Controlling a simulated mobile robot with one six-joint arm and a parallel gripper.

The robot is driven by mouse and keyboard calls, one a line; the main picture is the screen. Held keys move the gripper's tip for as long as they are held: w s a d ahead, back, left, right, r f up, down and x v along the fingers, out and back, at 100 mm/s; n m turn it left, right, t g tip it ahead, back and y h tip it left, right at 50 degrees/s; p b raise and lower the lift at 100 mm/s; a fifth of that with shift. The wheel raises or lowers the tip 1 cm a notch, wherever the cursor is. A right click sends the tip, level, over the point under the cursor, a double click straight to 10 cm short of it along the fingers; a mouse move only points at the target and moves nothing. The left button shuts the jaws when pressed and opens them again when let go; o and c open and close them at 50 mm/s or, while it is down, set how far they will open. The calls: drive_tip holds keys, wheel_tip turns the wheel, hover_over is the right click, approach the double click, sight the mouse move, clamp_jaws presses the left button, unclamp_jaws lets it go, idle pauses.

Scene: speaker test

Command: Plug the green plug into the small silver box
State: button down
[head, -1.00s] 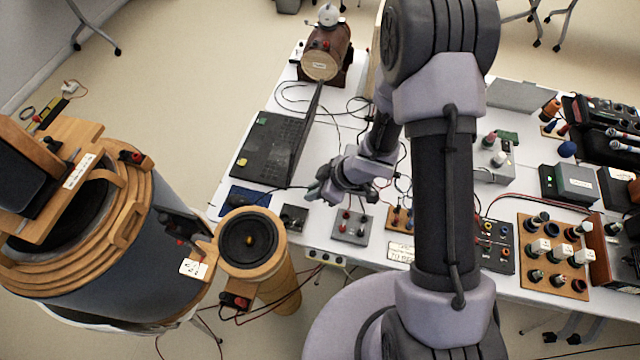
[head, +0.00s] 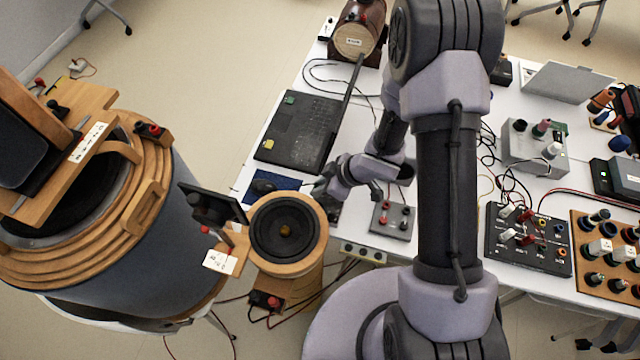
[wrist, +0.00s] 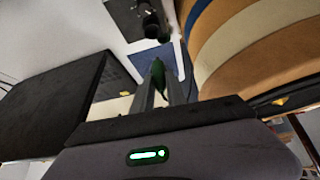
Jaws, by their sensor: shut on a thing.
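My gripper (wrist: 160,88) is shut on the green plug (wrist: 157,70), whose green body shows between the fingertips in the wrist view. In the head view my gripper (head: 322,188) is above the table's near left edge, beside the blue sheet (head: 272,184); the plug is too small to make out there. A small silver-grey box (head: 393,221) with red and pale posts lies to the right of my gripper, apart from it. A larger silver box (head: 535,152) with knobs stands further right. I cannot tell for sure which one the task names.
A round wooden speaker (head: 287,233) stands close in front of the gripper, with a large wooden-ringed cylinder (head: 150,240) to its left. A black panel (head: 528,240) and loose cables are to the right. Bare white table lies between.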

wheel_tip(320, 180, down, 6)
drive_tip(key=b, duration=0.4)
drive_tip(key=shift+d+r, duration=0.1)
drive_tip(key=shift+r, duration=0.1)
drive_tip(key=shift+s+f, duration=0.1)
drive_tip(key=shift+f, duration=0.05)
idle(0.8)
drive_tip(key=shift+f+b, duration=0.95)
drive_tip(key=shift+f, duration=0.3)
idle(0.3)
drive_tip(key=c, duration=0.9)
unclamp_jaws()
drive_tip(key=shift+o, duration=0.2)
